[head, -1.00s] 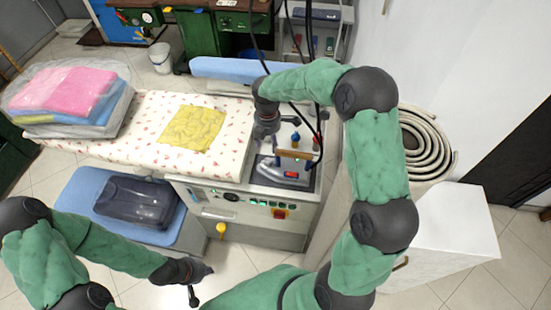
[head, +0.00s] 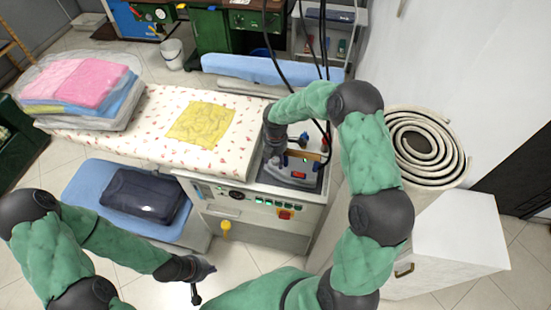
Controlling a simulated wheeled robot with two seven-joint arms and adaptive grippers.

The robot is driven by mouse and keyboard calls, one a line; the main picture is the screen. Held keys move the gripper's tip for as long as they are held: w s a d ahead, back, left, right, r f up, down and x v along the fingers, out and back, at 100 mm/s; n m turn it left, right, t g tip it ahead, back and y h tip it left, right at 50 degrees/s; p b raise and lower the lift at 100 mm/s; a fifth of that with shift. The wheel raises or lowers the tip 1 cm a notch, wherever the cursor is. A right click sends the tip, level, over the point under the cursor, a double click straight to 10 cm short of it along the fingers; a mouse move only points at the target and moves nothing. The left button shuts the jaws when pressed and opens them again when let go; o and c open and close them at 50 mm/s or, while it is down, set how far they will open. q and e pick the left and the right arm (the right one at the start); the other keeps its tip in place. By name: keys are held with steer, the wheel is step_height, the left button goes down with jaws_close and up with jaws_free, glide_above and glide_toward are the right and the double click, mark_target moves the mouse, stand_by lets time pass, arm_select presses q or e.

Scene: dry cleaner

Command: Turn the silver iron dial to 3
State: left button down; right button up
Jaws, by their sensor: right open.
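The silver iron (head: 291,179), with a wooden handle (head: 303,155) and a small red-lit display, rests on the dark plate at the right end of the ironing station. Its dial cannot be made out at this size. My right gripper (head: 273,158) is open and points down at the handle's left end, close to the iron; its fingertips are small and partly merge with the iron, so contact cannot be told. My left gripper (head: 204,282) is open and empty, low in front of the station and far from the iron.
A floral ironing board (head: 130,125) with a yellow cloth (head: 201,123) lies left of the iron. Black cables (head: 324,60) hang down behind the iron. Buttons and a red switch (head: 285,214) line the station's front. A white cabinet (head: 450,240) and rolled fabric (head: 424,145) stand to the right.

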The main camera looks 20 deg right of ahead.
jaws_close()
steer(key=shift+m, duration=0.4)
steer(key=shift+m+b, duration=0.6)
steer(key=shift+m, duration=2)
jaws_free()
